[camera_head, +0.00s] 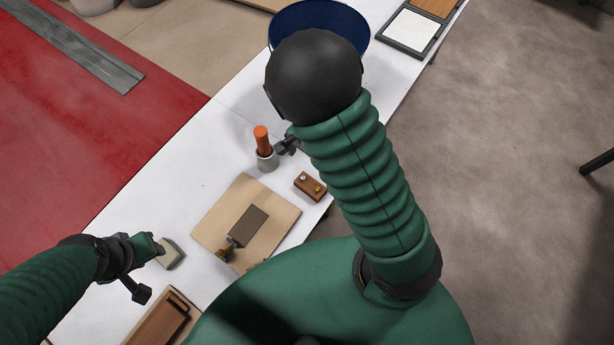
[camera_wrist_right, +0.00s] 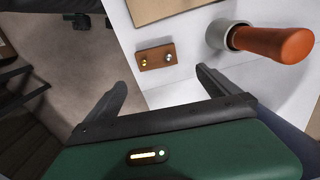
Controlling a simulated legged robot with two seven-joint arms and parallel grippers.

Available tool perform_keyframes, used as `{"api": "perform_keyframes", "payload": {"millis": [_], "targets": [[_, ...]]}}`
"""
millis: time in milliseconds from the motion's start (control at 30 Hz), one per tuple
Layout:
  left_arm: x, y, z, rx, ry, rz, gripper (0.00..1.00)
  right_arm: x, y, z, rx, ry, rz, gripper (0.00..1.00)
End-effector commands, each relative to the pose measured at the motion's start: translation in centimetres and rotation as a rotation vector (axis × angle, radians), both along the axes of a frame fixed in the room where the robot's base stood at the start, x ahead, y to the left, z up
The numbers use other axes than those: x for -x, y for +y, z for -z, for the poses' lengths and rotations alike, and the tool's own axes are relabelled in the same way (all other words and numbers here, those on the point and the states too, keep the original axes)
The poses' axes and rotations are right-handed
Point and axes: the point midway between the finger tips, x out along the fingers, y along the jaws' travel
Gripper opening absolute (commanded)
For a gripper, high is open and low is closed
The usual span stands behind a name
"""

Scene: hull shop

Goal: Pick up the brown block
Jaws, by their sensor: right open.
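The brown block (camera_head: 310,186), a small wooden piece with two metal knobs on top, lies on the white table near its right edge. It also shows in the right wrist view (camera_wrist_right: 157,56), beyond the fingertips. My right gripper (camera_wrist_right: 163,82) is open and empty, its fingers spread to either side of the block's line but apart from it. In the head view only a dark part of the right gripper (camera_head: 287,146) shows beside my arm. My left gripper (camera_head: 150,268) is open at the lower left, near a pale block (camera_head: 171,254).
An orange-handled tool stands in a grey cup (camera_head: 266,160) close to the right gripper. A wooden board (camera_head: 215,222) carries a brown-bladed tool (camera_head: 248,226). A wooden tray (camera_head: 160,318), blue round container (camera_head: 320,14) and framed panel (camera_head: 412,32) are also on the table.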

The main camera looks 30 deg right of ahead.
Motion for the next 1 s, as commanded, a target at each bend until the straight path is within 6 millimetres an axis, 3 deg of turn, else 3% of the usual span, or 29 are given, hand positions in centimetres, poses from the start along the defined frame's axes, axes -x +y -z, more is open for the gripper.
{"api": "perform_keyframes", "payload": {"millis": [100, 300, 467, 733, 1000], "targets": [[0.0, 0.0, 1.3, 0.0, 0.0, 0.0, 0.36, 0.2, -0.1, 3.7, 0.0, 0.005, 0.003, 1.0], [0.0, 0.0, 2.3, 0.0, 0.0, 0.0, 0.36, -0.1, -0.1, 8.4, -0.001, 0.007, 0.002, 1.0], [0.0, 0.0, 2.5, 0.0, 0.0, 0.0, 0.36, 0.0, 0.0, 10.0, -0.001, 0.006, 0.0, 1.0], [0.0, 0.0, 3.3, 0.0, 0.0, 0.0, 0.36, 0.3, -0.1, 14.4, -0.002, 0.005, 0.001, 1.0], [0.0, 0.0, 3.3, 0.0, 0.0, 0.0, 0.36, 0.2, 0.0, 14.7, -0.001, 0.003, -0.002, 0.99]]}}
